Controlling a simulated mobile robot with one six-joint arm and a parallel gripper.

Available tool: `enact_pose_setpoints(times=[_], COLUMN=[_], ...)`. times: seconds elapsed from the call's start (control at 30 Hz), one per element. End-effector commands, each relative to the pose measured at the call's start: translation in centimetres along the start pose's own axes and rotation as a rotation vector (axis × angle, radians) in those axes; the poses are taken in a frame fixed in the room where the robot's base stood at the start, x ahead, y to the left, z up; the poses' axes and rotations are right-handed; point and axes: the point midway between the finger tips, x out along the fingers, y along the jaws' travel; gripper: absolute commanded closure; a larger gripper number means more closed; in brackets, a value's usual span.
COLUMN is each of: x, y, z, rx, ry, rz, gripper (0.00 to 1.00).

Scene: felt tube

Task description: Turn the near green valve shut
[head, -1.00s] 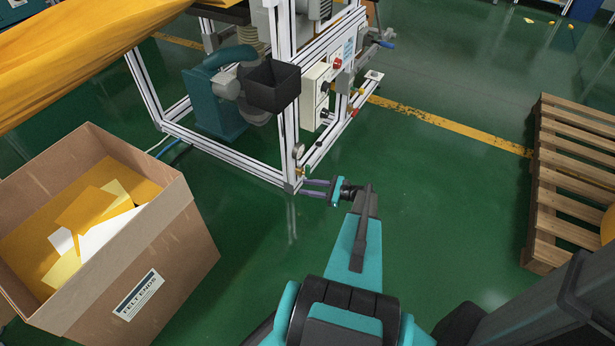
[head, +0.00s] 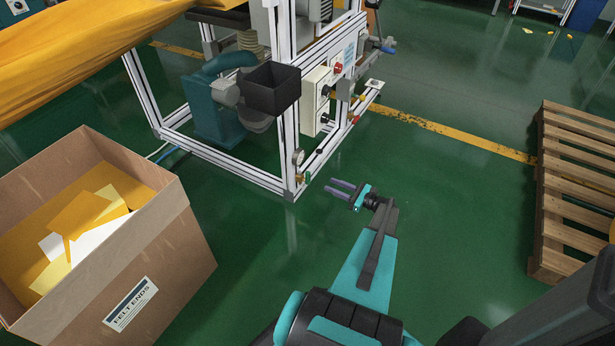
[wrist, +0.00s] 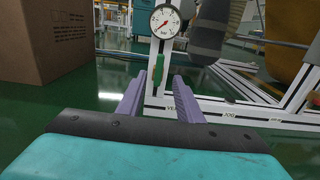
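The near green valve (head: 304,177) is small in the head view, low on the near corner post of the machine frame, just below a round gauge (head: 298,157). In the wrist view the green valve handle (wrist: 158,68) hangs roughly upright below the gauge (wrist: 165,21), in line with the gap between my fingers. My gripper (head: 329,185) is open and empty, to the right of the valve and apart from it in the head view. Its two purple fingers also show in the wrist view (wrist: 158,77). I cannot tell whether the valve is open or shut.
The white machine frame (head: 230,172) has a low rail running right past the valve. A cardboard box of felt ends (head: 150,255) stands at left. A wooden pallet (head: 570,190) lies at right. The green floor between frame and pallet is clear.

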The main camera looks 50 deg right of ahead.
Motion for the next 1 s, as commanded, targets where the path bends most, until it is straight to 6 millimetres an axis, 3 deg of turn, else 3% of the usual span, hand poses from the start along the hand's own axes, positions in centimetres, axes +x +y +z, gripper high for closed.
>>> enact_pose_setpoints(times=[1.0], x=[12.6], y=[0.0], z=[-0.1], rx=[0.0], ry=[0.001], rz=[0.0], gripper=[0.67])
